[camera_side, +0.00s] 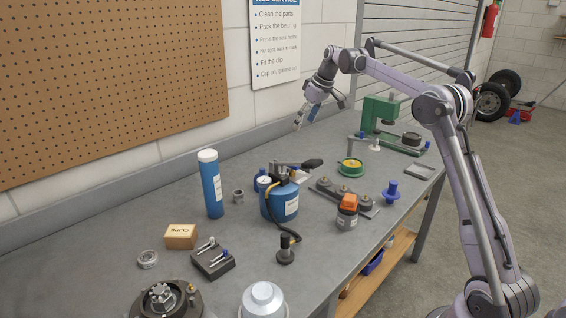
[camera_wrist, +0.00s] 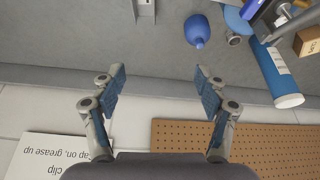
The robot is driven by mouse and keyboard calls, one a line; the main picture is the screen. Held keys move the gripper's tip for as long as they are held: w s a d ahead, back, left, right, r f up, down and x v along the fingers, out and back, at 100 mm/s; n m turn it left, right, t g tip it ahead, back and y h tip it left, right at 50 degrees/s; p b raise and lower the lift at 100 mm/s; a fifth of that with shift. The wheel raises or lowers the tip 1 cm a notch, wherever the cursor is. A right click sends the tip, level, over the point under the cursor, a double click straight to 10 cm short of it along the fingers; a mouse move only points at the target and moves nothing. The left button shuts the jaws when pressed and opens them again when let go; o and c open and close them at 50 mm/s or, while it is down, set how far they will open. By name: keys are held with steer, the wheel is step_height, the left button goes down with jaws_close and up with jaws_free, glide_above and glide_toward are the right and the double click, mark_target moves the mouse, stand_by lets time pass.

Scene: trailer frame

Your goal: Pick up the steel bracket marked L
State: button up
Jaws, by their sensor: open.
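I cannot make out a steel bracket marked L in either view; no letter L is readable on any part. My gripper (camera_side: 306,116) is raised above the back of the bench, near the wall, with its fingers pointing down. In the wrist view my gripper (camera_wrist: 156,84) has its two blue-padded fingers wide apart with nothing between them. Beyond the fingers are the bench's back edge and the wall.
A pegboard (camera_side: 110,80) hangs behind. The bench's left part is clear.

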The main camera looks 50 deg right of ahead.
steer(key=w+d+f, duration=0.1)
steer(key=f, duration=0.4)
steer(key=w+d+f, duration=0.1)
steer(key=f, duration=0.4)
steer(key=w+d+f, duration=0.1)
steer(key=f, duration=0.4)
steer(key=shift+d+f, duration=0.15)
steer(key=shift+d, duration=0.15)
steer(key=shift+x, duration=3.2)
steer(key=shift+s, duration=0.2)
steer(key=shift+c, duration=0.3)
steer(key=c, duration=1.5)
